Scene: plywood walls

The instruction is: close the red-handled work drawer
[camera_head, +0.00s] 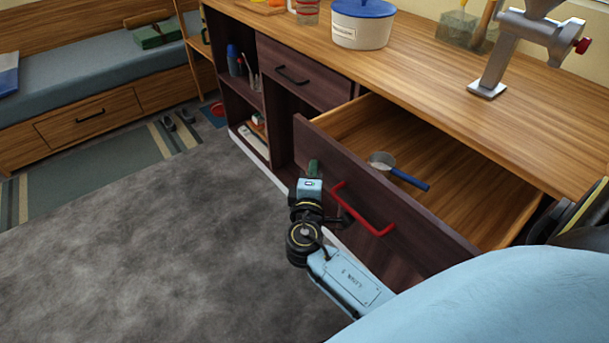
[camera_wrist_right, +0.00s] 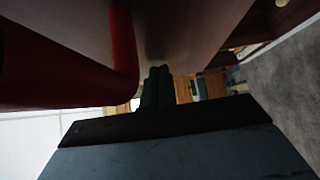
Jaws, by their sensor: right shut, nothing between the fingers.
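The work drawer (camera_head: 400,215) has a dark brown front and a light wooden inside, and it stands pulled out from under the worktop. Its red bar handle (camera_head: 362,212) is on the front face; it also shows in the right wrist view (camera_wrist_right: 123,45), close to the camera. My right gripper (camera_head: 314,168) is shut and empty, at the drawer front just left of the handle. I cannot tell whether it touches the front. In the right wrist view its dark green fingers (camera_wrist_right: 157,88) are together beside the drawer face. My left gripper is not in view.
A small pan with a blue handle (camera_head: 408,178) lies inside the drawer. A closed drawer with a black handle (camera_head: 300,72) and open shelves are to the left. A grinder (camera_head: 518,50) and a blue-lidded pot (camera_head: 361,28) stand on the worktop.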

